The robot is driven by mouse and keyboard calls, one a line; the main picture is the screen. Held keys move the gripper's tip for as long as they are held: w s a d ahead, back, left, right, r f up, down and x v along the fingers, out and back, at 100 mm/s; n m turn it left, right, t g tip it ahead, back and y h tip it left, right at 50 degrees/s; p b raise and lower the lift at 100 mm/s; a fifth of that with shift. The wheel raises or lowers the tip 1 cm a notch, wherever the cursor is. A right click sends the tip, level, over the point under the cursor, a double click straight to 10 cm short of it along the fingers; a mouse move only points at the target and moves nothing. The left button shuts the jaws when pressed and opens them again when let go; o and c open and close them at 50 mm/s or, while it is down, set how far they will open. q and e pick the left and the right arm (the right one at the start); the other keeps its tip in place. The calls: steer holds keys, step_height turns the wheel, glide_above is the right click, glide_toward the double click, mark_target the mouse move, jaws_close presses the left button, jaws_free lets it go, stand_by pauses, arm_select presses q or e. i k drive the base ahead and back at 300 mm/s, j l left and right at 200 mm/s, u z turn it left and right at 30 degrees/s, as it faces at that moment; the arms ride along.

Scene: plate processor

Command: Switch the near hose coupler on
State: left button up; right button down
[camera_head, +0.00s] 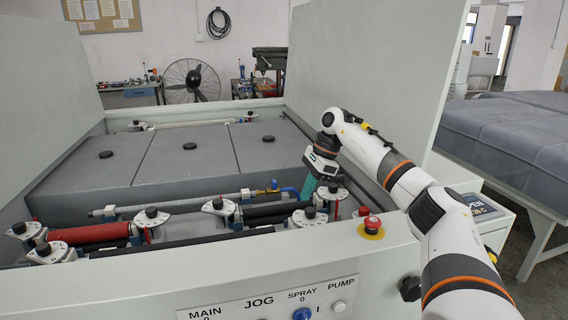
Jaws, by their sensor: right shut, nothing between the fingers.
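The near hose coupler (272,187) is a small brass fitting with blue parts, at the right end of a grey spray pipe (180,203) in the middle of the processor. A blue hose (291,191) leads from it to the right, toward my gripper. My right gripper (308,196) has teal fingers and points down just right of the coupler, close to the hose end. It is shut and empty. I cannot tell whether it touches the hose. The coupler's lever position is too small to read. My left gripper is not in view.
A red emergency stop (372,223) sits on the near edge, above a switch panel (270,300). Raised lids (370,60) flank the bay. Grey covers (190,152) lie behind.

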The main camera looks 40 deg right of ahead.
mark_target(275, 189)
steer(key=i+l, duration=0.3)
steer(key=l, duration=0.2)
steer(key=i+l, duration=0.35)
steer(key=l, duration=0.15)
